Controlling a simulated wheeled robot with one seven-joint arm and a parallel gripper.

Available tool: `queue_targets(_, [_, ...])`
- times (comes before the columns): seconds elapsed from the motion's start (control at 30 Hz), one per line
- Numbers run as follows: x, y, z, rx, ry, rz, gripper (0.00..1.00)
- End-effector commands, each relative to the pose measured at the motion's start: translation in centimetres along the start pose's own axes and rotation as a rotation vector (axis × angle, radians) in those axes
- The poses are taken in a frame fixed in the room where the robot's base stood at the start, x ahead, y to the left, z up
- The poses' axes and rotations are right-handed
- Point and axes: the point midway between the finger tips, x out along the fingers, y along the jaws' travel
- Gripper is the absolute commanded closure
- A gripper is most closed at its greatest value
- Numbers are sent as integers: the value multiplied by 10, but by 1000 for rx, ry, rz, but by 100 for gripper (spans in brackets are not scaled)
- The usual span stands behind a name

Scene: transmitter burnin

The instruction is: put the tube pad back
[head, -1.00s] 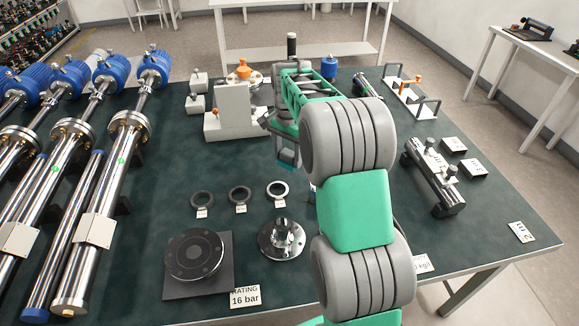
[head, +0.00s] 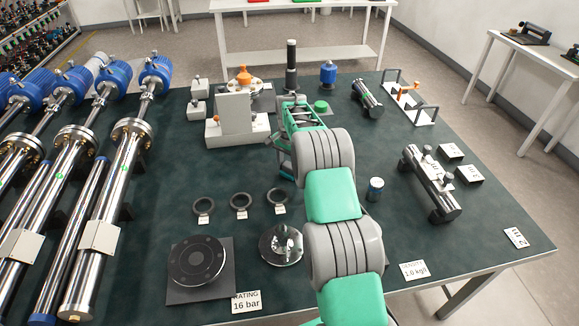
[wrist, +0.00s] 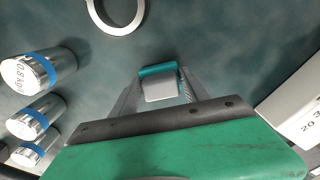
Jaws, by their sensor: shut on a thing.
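My gripper (wrist: 160,95) is shut on a small grey-white block with a teal top edge (wrist: 160,86), which I take to be the tube pad. The block sits between the fingertips, above the dark green bench top. In the head view my gripper (head: 286,170) is low, just behind the row of rings and in front of the white block fixture. My arm hides much of it there, and the pad cannot be made out. I cannot tell which spot is the pad's own place.
A ring (wrist: 115,12) lies close to my gripper. Silver blue-banded cylinders (wrist: 38,72) stand at left in the wrist view, a white labelled box (wrist: 295,110) at right. Long steel tubes (head: 105,225) fill the bench's left. A flanged disc (head: 281,244) lies in front.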

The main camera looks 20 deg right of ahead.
Motion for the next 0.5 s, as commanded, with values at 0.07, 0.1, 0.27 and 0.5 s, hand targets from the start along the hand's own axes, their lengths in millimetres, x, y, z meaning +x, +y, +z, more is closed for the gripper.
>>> queue_targets(0.07, [4,0,0,0,0,0,79])
queue_targets(0.1, [5,0,0,0,0,0,79])
queue_targets(0.27, [3,0,0,0,0,0,33])
queue_targets(0.5, [3,0,0,0,-1,1,25])
